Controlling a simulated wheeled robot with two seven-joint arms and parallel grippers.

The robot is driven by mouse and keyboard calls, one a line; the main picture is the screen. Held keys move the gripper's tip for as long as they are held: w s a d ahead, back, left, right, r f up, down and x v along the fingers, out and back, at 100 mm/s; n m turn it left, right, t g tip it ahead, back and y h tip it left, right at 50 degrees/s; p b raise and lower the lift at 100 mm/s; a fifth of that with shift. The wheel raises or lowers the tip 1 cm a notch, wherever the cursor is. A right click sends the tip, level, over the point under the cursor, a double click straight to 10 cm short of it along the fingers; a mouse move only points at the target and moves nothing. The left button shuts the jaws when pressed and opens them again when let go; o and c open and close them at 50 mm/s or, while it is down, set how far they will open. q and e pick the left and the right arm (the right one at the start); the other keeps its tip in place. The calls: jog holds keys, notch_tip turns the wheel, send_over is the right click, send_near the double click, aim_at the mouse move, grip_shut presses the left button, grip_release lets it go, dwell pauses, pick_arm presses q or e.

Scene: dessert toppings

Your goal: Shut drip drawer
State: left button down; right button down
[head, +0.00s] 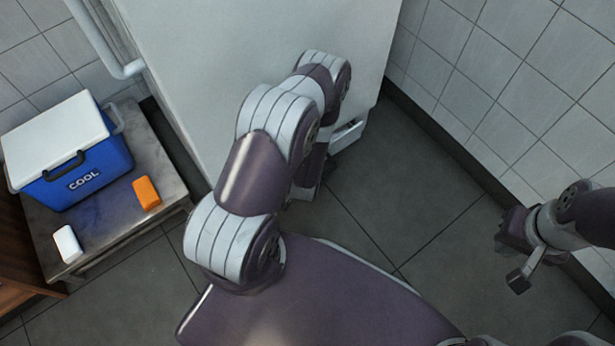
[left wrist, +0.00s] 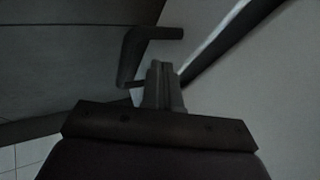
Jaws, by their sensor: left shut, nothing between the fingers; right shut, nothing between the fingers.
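A pale, drawer-like part (head: 347,134) sticks out low at the right foot of the large white cabinet (head: 210,70) in the head view; my left arm covers much of it. I take it for the drip drawer, and how far open it is I cannot tell. In the left wrist view my left gripper (left wrist: 162,85) is shut and empty. It is beside a dark bent handle (left wrist: 133,55) and pale panels; contact is unclear. The head view hides this gripper behind my arm. My right gripper (head: 516,262) is shut and empty at the right, over the floor.
A low grey table (head: 110,240) at the left carries a blue cooler (head: 85,170) with a white lid, an orange block (head: 146,193) and a white block (head: 67,244). A tiled wall (head: 500,90) runs along the right. Grey floor (head: 400,190) is clear between cabinet and wall.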

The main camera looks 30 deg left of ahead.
pick_arm(q)
jog(key=b+x, duration=0.1)
jog(key=x, duration=0.2)
jog(key=shift+w+a+p, duration=0.15)
jog(key=shift+w+a, duration=0.15)
jog(key=shift+a, duration=0.35)
jog(key=shift+w+a+p, duration=0.15)
jog(key=shift+w+a, duration=0.1)
jog(key=shift+a, duration=0.35)
